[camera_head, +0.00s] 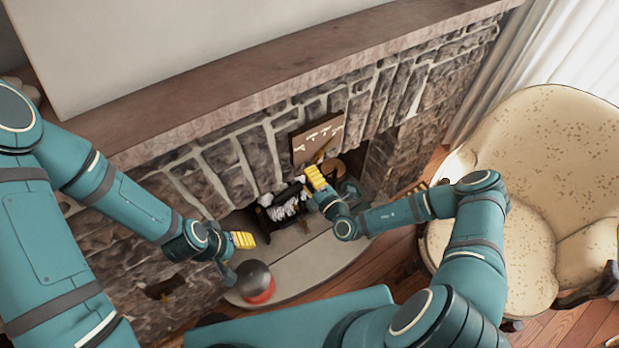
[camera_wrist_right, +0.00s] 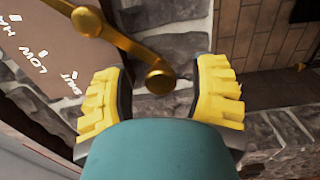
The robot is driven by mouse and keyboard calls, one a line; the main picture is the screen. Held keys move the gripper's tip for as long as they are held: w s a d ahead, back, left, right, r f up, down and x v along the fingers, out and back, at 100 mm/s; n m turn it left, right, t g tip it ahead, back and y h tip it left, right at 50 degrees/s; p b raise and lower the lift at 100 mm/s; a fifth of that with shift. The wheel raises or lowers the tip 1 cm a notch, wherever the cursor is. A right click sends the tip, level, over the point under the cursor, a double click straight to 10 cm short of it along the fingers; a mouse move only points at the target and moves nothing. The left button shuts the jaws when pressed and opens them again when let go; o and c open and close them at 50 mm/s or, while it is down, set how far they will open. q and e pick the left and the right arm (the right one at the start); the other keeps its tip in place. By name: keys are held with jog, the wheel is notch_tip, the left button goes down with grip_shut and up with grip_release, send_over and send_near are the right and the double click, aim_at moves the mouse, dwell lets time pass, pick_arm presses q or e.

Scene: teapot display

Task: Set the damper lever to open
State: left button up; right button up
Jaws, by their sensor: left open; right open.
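The brass damper lever (camera_wrist_right: 125,45) shows in the right wrist view, running from a rounded pivot at the upper left down to a round knob. Beside it is a brown label plate (camera_wrist_right: 40,75) with white lettering, including "LOW"; other words are partly cut off. The plate also shows on the stone fireplace front in the head view (camera_head: 318,140). My right gripper (camera_wrist_right: 160,95) is open, its yellow-padded fingers either side of the knob in the picture; contact cannot be told. My left gripper (camera_head: 243,240) is open and empty, low at the left of the hearth.
A black grate with pale logs (camera_head: 285,205) stands in the firebox beside my right gripper. A dark ball-like object with a red base (camera_head: 256,282) sits on the hearth slab (camera_head: 310,268). A mantel (camera_head: 270,75) runs above. A cream armchair (camera_head: 540,170) stands right.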

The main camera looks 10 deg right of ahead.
jog(key=v, duration=1.2)
jog(key=shift+r, duration=0.1)
